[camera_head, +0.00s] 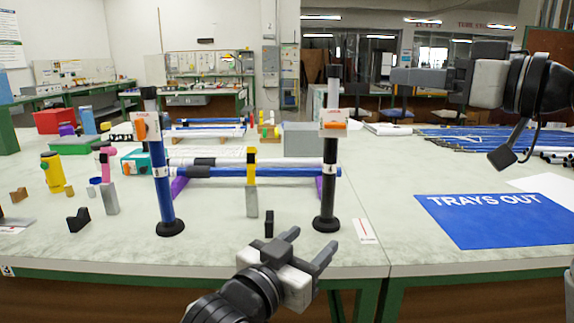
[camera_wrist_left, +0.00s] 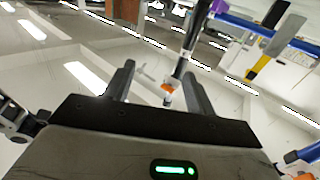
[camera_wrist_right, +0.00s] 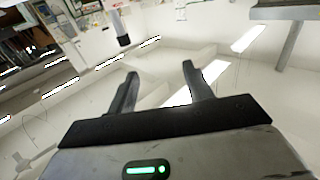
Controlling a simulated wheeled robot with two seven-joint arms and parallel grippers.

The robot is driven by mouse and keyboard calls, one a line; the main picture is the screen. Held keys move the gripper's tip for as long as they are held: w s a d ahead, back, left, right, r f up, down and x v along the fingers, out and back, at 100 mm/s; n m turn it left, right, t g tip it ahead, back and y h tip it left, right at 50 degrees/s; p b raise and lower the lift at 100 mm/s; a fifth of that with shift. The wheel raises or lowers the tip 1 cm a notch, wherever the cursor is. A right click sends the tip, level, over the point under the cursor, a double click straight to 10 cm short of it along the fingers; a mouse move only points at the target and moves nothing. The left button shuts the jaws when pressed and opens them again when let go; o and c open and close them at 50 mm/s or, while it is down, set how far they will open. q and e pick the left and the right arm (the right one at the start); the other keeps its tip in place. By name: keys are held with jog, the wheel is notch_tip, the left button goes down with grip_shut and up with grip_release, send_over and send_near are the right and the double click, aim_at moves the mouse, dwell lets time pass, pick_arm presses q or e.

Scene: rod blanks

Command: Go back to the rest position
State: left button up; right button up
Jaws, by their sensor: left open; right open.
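My left gripper (camera_head: 311,241) is open in front of the table's near edge, below the right black post (camera_head: 329,185) in the head view. Its open fingers also show in the left wrist view (camera_wrist_left: 159,72), with a post and orange clip beyond them and nothing gripped. My right gripper (camera_head: 425,74) is raised at the upper right of the head view, above the table's right part. In the right wrist view its fingers (camera_wrist_right: 160,72) are apart and empty. Blue rods (camera_head: 250,172) lie across between the blue post (camera_head: 163,190) and the black post.
A yellow-and-grey upright tool (camera_head: 252,190) stands between the posts. A blue TRAYS OUT mat (camera_head: 500,222) lies at right, with several blue rods (camera_head: 480,140) behind it. Bottles, blocks and a red box (camera_head: 54,121) fill the left.

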notch_tip(320, 180, down, 26)
jog(key=w+a+m+h+p, duration=0.2)
jog(key=m+h+p, duration=0.3)
pick_arm(q)
jog(key=s+a+f+n+g+y+p, duration=0.3)
jog(key=s+a+f+y, duration=0.4)
jog(key=s+a+f, duration=1)
jog(key=s+f+n+p, duration=0.1)
jog(key=s+f+n, duration=0.1)
jog(key=s, duration=0.1)
jog(key=shift+f+g, duration=0.15)
jog(key=shift+g, duration=0.25)
pick_arm(e)
jog(key=s+a+f+m+g+h, duration=0.1)
jog(key=s+a+f+g+h, duration=0.1)
jog(key=s+f, duration=1.7)
jog(key=s+h, duration=0.1)
jog(key=s, duration=0.2)
jog(key=shift+s+a+g, duration=0.15)
jog(key=shift+s+g, duration=0.15)
jog(key=shift+s, duration=0.1)
